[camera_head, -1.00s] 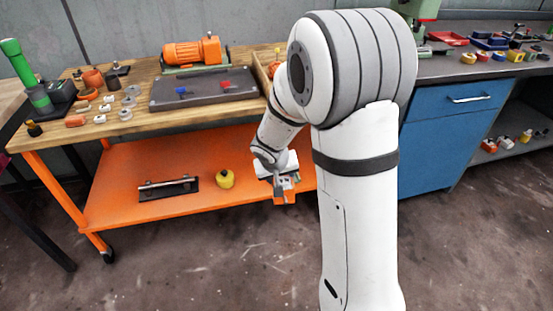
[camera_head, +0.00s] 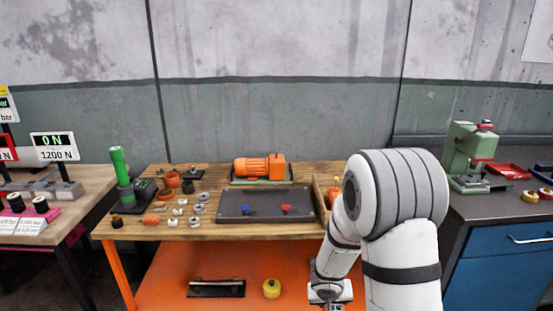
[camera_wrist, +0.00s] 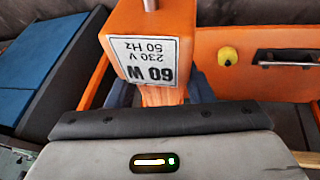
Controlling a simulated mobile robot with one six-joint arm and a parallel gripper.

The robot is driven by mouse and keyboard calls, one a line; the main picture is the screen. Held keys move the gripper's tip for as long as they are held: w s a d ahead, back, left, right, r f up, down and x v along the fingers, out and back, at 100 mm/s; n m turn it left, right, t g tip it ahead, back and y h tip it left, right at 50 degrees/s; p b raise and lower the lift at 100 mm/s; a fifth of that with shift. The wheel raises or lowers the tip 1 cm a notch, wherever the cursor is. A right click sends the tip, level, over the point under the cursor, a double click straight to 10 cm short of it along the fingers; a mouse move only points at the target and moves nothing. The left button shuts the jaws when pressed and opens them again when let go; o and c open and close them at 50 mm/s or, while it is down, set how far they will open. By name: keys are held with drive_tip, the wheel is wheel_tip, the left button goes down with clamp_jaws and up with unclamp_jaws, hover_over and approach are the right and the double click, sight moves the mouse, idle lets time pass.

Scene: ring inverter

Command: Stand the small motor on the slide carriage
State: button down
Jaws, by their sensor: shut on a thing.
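The small motor (camera_wrist: 152,45) is an orange block with a white label reading 60 W, 230 V, 50 Hz. A grey shaft sticks out of its far end in the wrist view. My gripper (camera_wrist: 162,93) is shut on it. In the head view my gripper is cut off at the bottom edge and the motor is not visible. A dark plate with a silver bar (camera_head: 216,287), perhaps the slide with its carriage, lies on the orange lower shelf (camera_head: 170,270). It also shows at the upper right of the wrist view (camera_wrist: 292,57), apart from the motor.
A yellow round part (camera_head: 271,288) sits beside the dark plate. On the wooden bench top (camera_head: 165,230) are a larger orange motor (camera_head: 258,168), a grey tray (camera_head: 265,205), a green-handled tool (camera_head: 121,170) and several small parts. A blue cabinet (camera_head: 500,265) stands at the right.

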drive_tip(key=shift+p+v, duration=1.25)
drive_tip(key=shift+p, duration=0.55)
